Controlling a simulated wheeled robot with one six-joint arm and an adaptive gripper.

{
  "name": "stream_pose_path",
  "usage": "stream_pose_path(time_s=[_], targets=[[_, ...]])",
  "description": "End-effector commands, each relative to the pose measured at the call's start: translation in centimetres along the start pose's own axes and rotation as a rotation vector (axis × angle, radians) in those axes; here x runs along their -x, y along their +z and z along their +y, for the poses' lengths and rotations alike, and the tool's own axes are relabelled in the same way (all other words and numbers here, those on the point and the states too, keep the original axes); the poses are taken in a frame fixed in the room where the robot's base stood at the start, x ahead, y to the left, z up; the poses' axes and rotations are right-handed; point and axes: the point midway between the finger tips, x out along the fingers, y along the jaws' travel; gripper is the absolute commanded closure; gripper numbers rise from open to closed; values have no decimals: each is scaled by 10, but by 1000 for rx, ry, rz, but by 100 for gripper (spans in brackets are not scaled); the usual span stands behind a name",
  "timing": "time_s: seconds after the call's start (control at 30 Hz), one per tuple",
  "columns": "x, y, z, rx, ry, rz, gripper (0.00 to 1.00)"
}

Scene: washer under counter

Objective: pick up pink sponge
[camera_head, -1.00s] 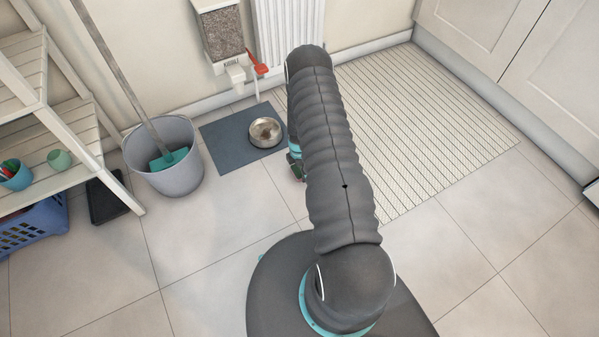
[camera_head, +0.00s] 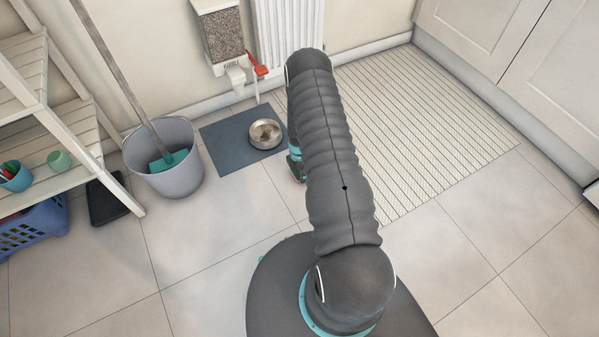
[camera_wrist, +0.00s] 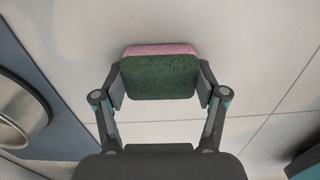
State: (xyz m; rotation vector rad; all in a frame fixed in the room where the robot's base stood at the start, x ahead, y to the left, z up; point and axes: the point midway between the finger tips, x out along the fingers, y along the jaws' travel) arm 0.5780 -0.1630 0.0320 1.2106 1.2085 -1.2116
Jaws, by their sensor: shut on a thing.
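The pink sponge (camera_wrist: 160,50) shows in the wrist view, with a dark green scouring face (camera_wrist: 160,78) toward the camera and a pink edge beyond it. My gripper (camera_wrist: 160,82) is shut on it, one finger pressed against each short side. Pale floor tiles lie behind the sponge; I cannot tell its exact height above them. In the head view my arm hides most of the gripper and the sponge.
A metal bowl (camera_head: 265,134) stands on a blue-grey mat (camera_head: 218,141), left of my arm. A grey bucket (camera_head: 168,180) with a mop and a white shelf (camera_head: 75,165) stand further left. A striped rug (camera_head: 430,130) lies right. Front floor tiles are clear.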

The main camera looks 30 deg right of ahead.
Motion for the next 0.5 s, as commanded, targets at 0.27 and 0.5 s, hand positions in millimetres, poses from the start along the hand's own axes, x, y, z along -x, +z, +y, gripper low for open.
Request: stream_pose_path(time_s=[0.27, 0.5], targets=[[31, 0, 1, 0, 3, -1, 38], [66, 33, -30, -6, 1, 0, 38]])
